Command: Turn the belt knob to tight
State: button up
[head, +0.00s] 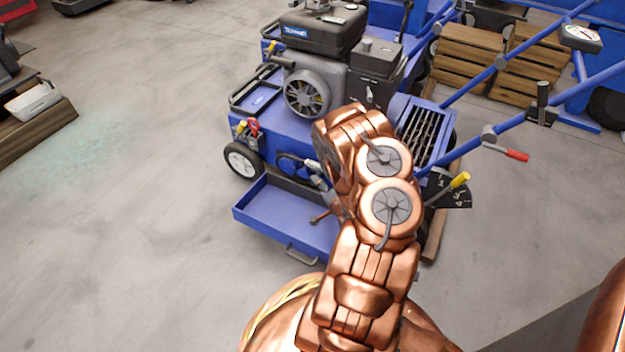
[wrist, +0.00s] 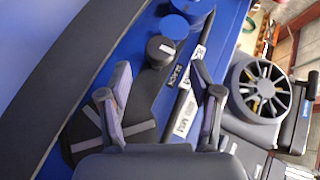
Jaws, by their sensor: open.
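A round black knob (wrist: 161,50) with a short white mark on its top is in the wrist view, on the blue panel of the aerator. It lies just beyond my gripper's fingertips (wrist: 163,76). My fingers are spread apart with nothing between them, and the knob appears apart from them. Small printed labels (wrist: 187,112) lie beside the knob, too blurred to read surely. I cannot tell which setting the knob is at. In the head view the blue aerator (head: 300,130) stands ahead, and my copper arm hides most of my gripper and the knob.
A blue round part (wrist: 190,10) sits close beyond the knob. A grey fan-like engine cover (wrist: 258,90) is to the right in the wrist view. An open blue tray (head: 285,215) juts from the aerator.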

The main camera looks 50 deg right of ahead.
jog(key=b+x, duration=0.2)
jog(key=x, duration=0.4)
jog(key=shift+r, duration=0.1)
jog(key=c, duration=1.2)
